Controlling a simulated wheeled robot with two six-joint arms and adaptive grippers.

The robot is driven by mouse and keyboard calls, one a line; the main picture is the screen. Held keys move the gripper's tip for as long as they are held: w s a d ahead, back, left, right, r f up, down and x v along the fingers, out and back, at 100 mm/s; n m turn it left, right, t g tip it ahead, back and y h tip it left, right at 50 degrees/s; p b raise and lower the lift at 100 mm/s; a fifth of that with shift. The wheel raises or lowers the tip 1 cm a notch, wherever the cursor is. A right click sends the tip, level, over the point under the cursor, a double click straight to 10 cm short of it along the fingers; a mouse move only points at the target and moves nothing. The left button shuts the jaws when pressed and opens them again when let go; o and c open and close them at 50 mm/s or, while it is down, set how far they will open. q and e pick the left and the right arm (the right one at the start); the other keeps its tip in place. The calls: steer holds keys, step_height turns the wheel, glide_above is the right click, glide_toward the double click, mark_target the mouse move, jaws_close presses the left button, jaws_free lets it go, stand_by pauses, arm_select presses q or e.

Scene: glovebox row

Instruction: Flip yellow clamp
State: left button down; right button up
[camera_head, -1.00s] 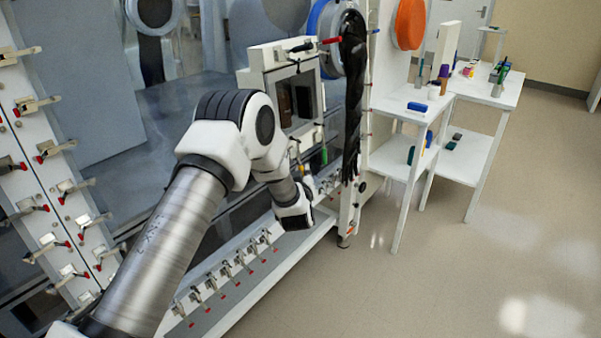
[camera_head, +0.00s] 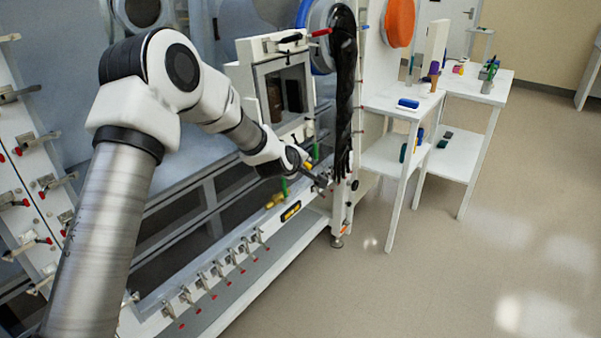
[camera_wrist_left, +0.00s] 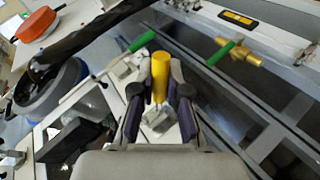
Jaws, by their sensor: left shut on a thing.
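The yellow clamp handle (camera_wrist_left: 160,75) stands up between the fingers of my left gripper (camera_wrist_left: 160,92) in the left wrist view. The gripper is shut on it. The metal clamp base (camera_wrist_left: 158,118) shows below, on a white strip between the fingers. In the head view my left gripper (camera_head: 318,179) is at the lower front of the glovebox, beside the antechamber, and a small bit of yellow handle (camera_head: 308,167) shows there. My right gripper is in neither view.
A green handle (camera_wrist_left: 142,42) is close beside the yellow one. A brass valve (camera_wrist_left: 240,53) with a green lever lies to the right. A black glove (camera_head: 346,100) hangs close to my gripper. White shelves (camera_head: 386,101) stand to the right, with open floor in front.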

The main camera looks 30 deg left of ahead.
arm_select(q)
steer(key=n+h+b, duration=0.1)
steer(key=b, duration=0.2)
steer(key=shift+r+b, duration=0.1)
steer(key=shift+b, duration=0.2)
steer(key=shift+d+r+n+h+b, duration=0.1)
steer(key=shift+r+n+h+b, duration=0.3)
steer(key=shift+b, duration=0.55)
steer(key=shift+r, duration=0.15)
steer(key=c, duration=1.2)
jaws_free()
steer(key=shift+o, duration=0.2)
